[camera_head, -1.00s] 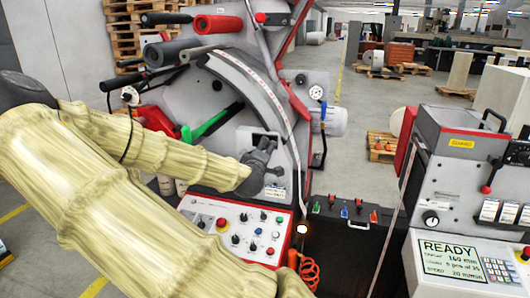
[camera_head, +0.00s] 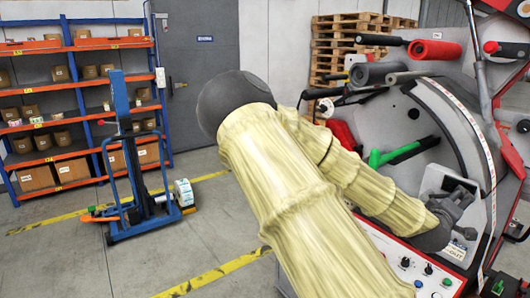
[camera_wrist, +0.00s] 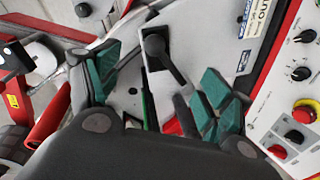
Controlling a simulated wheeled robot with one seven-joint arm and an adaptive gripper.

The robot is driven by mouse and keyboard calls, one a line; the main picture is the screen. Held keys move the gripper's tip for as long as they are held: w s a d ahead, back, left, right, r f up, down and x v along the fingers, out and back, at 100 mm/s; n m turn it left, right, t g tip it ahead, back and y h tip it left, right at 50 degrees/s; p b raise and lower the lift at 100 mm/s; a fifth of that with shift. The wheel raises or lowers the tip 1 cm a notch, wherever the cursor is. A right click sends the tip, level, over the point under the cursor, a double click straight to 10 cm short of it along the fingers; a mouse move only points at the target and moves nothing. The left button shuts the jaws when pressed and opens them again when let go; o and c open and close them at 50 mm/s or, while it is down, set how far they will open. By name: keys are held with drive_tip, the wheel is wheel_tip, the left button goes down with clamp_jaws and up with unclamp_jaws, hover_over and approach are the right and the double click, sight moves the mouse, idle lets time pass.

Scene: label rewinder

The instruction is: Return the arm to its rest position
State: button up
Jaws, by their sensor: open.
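My arm, in a yellowish sleeve, reaches from the middle of the head view to the label rewinder (camera_head: 425,120) on the right. My gripper (camera_head: 458,203) is in front of the machine's pale plate, above the control panel. In the wrist view my gripper (camera_wrist: 158,88) is open, with green pads on its fingers. A black lever with a round knob (camera_wrist: 155,45) shows between and beyond the fingers, standing at a dark slot. I see nothing held in the fingers; whether they touch the lever I cannot tell.
A green handle (camera_head: 395,153) and several rollers (camera_head: 435,49) jut from the machine near my forearm. A red stop button (camera_wrist: 304,111) is right of my fingers. A blue lift truck (camera_head: 135,160) and shelves (camera_head: 75,100) stand left.

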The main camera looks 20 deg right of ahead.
drive_tip(key=s+a+f+g+y+b, duration=0.15)
drive_tip(key=a+f, duration=0.35)
drive_tip(key=f, duration=0.7)
drive_tip(key=s+a+f+g+y, duration=0.1)
drive_tip(key=s+a+f+y, duration=0.35)
drive_tip(key=f, duration=0.75)
drive_tip(key=s+a+f+g+y+b, duration=0.1)
drive_tip(key=a+f, duration=0.6)
drive_tip(key=f, duration=0.5)
drive_tip(key=s+a+f+g+y, duration=0.1)
drive_tip(key=s+a+f+y, duration=0.1)
drive_tip(key=s+a+f, duration=0.3)
drive_tip(key=s+a+f+g+y+b, duration=0.1)
drive_tip(key=s+a+f+y, duration=0.2)
drive_tip(key=s+a+f, duration=0.3)
drive_tip(key=a+f, duration=0.4)
drive_tip(key=a, duration=0.5)
drive_tip(key=shift+f+y+b, duration=0.3)
drive_tip(key=shift+f, duration=0.05)
drive_tip(key=s+a, duration=0.1)
drive_tip(key=a, duration=0.2)
drive_tip(key=s+a+f+y, duration=0.1)
drive_tip(key=a, duration=0.2)
drive_tip(key=s+a+f+g+y, duration=0.1)
drive_tip(key=s+a, duration=0.1)
drive_tip(key=a, duration=0.1)
drive_tip(key=shift+s+a+f+b, duration=0.1)
drive_tip(key=shift+a+f+b, duration=0.1)
drive_tip(key=shift+a+b, duration=0.1)
drive_tip(key=shift+c, duration=0.3)
